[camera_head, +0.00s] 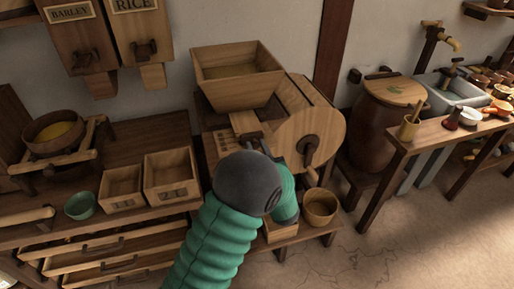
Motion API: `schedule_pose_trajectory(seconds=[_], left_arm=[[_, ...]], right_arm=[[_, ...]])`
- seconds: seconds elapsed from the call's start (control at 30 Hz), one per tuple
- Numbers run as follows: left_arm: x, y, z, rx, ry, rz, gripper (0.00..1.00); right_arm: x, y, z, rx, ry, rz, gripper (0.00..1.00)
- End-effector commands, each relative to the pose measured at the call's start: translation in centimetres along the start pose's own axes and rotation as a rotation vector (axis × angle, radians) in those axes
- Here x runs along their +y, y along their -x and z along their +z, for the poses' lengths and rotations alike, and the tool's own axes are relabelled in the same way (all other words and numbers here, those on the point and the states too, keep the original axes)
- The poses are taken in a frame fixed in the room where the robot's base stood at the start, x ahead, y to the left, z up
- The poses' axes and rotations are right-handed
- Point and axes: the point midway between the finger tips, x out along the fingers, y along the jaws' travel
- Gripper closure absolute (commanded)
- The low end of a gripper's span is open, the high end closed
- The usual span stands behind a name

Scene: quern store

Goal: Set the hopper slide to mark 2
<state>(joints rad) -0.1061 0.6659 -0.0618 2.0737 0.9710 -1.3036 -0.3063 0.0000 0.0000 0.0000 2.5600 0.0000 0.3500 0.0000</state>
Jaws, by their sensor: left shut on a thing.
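The wooden hopper (236,92) sits on top of the mill in the middle of the view, open at the top. Below it is a pale wooden slide (245,123), beside a board with a row of dark marks (222,142). The marks are too small to read, so I cannot tell which one the slide is at. My left gripper (257,141), dark grey, reaches the slide's near end and is shut on it. My green left arm and its grey joint hide the lower part of the mill front. My right gripper is not in view.
A round wooden mill housing (312,118) with a dark knob stands just right of the gripper. A wooden tub (320,206) is below it. Two open boxes (122,187) and a green bowl (81,205) are on the left bench. A lidded barrel (371,132) stands right.

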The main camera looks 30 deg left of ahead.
Motion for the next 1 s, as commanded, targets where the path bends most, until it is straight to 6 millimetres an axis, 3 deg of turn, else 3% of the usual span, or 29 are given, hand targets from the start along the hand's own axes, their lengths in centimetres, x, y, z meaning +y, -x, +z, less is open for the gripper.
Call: schedule_pose_trajectory(seconds=[0.53,0.7,0.93,0.97,1.0], left_arm=[[0.1,0.1,0.0,0.000,0.001,0.003,1.00],[0.2,1.4,-0.1,-0.002,-0.002,0.004,1.00],[0.1,1.5,0.0,-0.001,0.000,0.002,1.00],[0.1,1.4,0.0,-0.001,0.000,0.002,0.69],[0.1,1.4,0.0,0.000,0.000,0.002,0.64]], right_arm=[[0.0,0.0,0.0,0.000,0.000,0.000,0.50],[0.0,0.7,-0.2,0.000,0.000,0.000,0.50],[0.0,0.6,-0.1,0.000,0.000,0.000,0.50],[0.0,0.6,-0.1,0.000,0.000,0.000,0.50],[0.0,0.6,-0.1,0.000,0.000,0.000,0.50]])
